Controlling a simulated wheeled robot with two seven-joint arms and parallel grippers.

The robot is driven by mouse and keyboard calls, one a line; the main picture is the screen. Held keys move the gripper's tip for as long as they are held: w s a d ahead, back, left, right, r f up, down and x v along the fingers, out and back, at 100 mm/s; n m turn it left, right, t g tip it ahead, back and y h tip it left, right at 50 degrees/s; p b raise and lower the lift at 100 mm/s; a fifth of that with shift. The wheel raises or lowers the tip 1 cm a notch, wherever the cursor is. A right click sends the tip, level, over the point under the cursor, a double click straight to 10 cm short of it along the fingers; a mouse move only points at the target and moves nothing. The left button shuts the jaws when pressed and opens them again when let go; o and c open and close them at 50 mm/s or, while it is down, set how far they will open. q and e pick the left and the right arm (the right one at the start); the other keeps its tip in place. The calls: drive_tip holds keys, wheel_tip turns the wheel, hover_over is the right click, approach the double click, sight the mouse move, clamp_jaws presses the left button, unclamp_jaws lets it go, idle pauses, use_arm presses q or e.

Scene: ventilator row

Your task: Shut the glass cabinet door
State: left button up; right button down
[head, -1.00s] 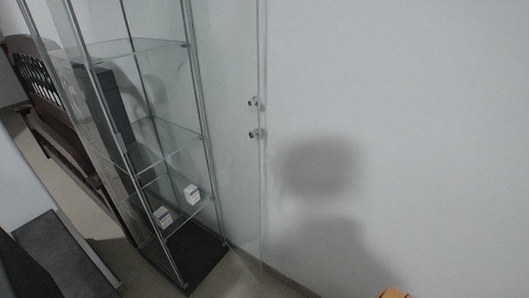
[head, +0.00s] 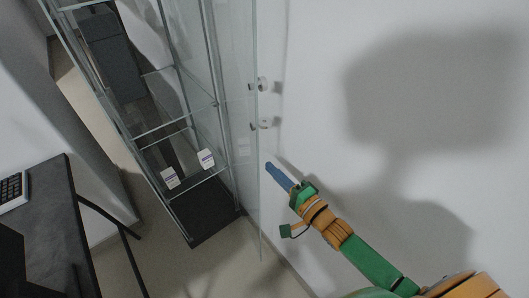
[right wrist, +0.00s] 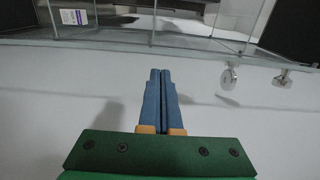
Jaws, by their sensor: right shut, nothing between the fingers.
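The glass cabinet (head: 217,135) stands at the left of centre in the head view. Its glass door (head: 243,150) is swung open to the right, close to the white wall. Two round knobs, an upper one (head: 262,84) and a lower one (head: 264,123), sit near the door's free edge. They also show at the right of the right wrist view (right wrist: 229,78). My right gripper (head: 268,166) is shut and empty, just right of the door edge and below the knobs. In the right wrist view its blue fingers (right wrist: 158,75) are together. My left gripper is not in view.
Two small white boxes (head: 206,158) (head: 169,178) stand on a low glass shelf in the cabinet. A dark table (head: 45,205) with a keyboard (head: 12,190) is at the left. The white wall (head: 330,60) is close on the right. Floor is clear before the cabinet.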

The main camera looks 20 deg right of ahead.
sight(243, 138)
drive_tip(key=x, duration=0.6)
drive_tip(key=shift+w, duration=0.3)
drive_tip(key=shift+d+f, duration=0.1)
drive_tip(key=shift+f, duration=0.05)
